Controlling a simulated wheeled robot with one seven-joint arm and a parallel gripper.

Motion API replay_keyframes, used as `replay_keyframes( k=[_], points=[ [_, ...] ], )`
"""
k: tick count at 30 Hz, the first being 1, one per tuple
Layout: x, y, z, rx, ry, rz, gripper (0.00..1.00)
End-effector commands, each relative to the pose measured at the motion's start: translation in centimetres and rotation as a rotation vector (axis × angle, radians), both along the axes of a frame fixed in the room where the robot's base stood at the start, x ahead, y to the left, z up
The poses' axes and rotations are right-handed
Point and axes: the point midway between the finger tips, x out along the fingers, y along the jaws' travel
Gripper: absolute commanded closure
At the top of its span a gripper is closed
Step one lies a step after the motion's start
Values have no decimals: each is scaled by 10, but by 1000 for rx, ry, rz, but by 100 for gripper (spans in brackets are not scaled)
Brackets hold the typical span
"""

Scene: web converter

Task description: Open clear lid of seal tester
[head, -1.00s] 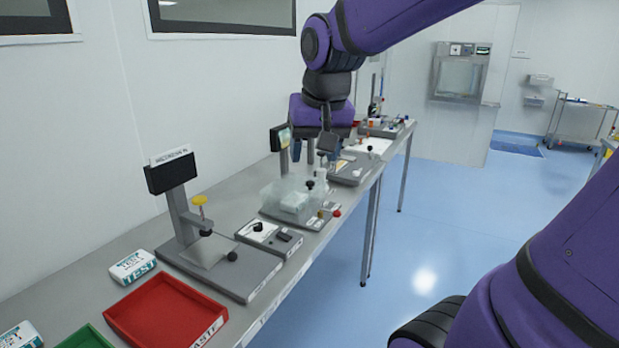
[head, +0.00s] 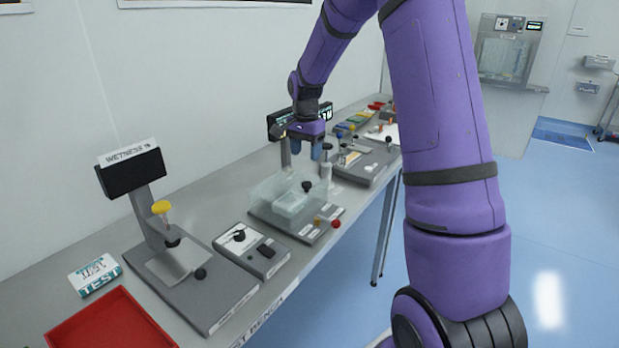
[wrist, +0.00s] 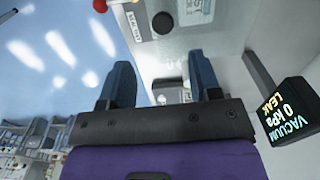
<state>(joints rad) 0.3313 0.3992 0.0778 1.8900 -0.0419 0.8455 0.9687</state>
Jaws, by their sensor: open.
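The seal tester is a grey base (head: 297,228) with a clear box on the bench, in the middle of the head view. Its clear lid (head: 276,188) looks shut, with a pale packet (head: 291,204) inside and a black knob (head: 307,186) at the right. The wrist view shows a black knob (wrist: 163,23) and part of the packet (wrist: 196,12) at the top. The tester's display (wrist: 288,110) reads vacuum 0 kPa, leak. My gripper (head: 307,150) is open and empty, above and behind the lid, apart from it. Its blue fingers (wrist: 160,88) point toward the tester in the wrist view.
A small control box (head: 251,250) and a wetness tester (head: 190,285) stand to the left. A red tray (head: 110,325) and a test pack (head: 95,274) lie nearer. Other devices (head: 362,160) stand beyond the tester. The floor (head: 345,300) right of the bench is open.

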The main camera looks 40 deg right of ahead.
Motion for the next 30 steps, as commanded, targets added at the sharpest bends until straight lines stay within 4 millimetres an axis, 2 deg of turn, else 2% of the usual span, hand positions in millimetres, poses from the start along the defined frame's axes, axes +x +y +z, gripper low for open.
replay_keyframes(
  k=[8, 21, 25, 30],
  points=[
    [4, -4, -22, 5, 10, -23, 43],
    [3, -4, -95, 5, 10, -21, 43],
    [3, -4, -108, 4, 9, -23, 43],
    [4, -4, -115, 4, 8, -22, 43]
  ],
)
